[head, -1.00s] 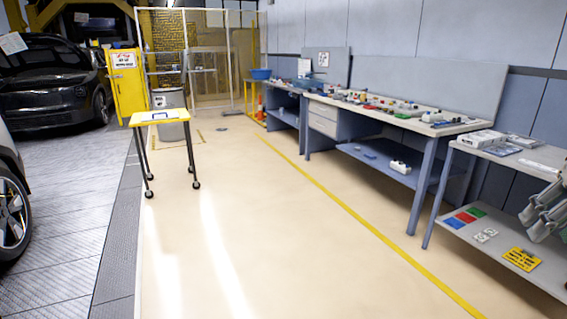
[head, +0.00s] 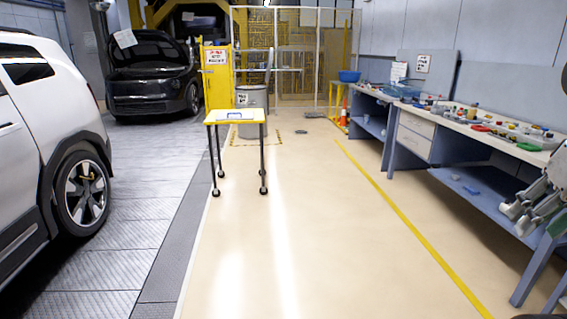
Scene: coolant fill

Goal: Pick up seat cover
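I cannot make out a seat cover anywhere in the head view. My gripper (head: 519,214) shows at the right edge, in front of the workbench. Its two grey fingertips stand apart, with nothing seen between them. A small yellow-edged table (head: 235,116) on thin dark legs with casters stands left of the middle, with a blue-and-white item lying on it.
A white car (head: 30,130) stands at the left, and a dark car (head: 150,85) with its hood up is behind. A cluttered workbench (head: 415,140) runs along the right wall. A grey bin (head: 252,98) stands behind the table. The beige floor (head: 330,230) between is clear.

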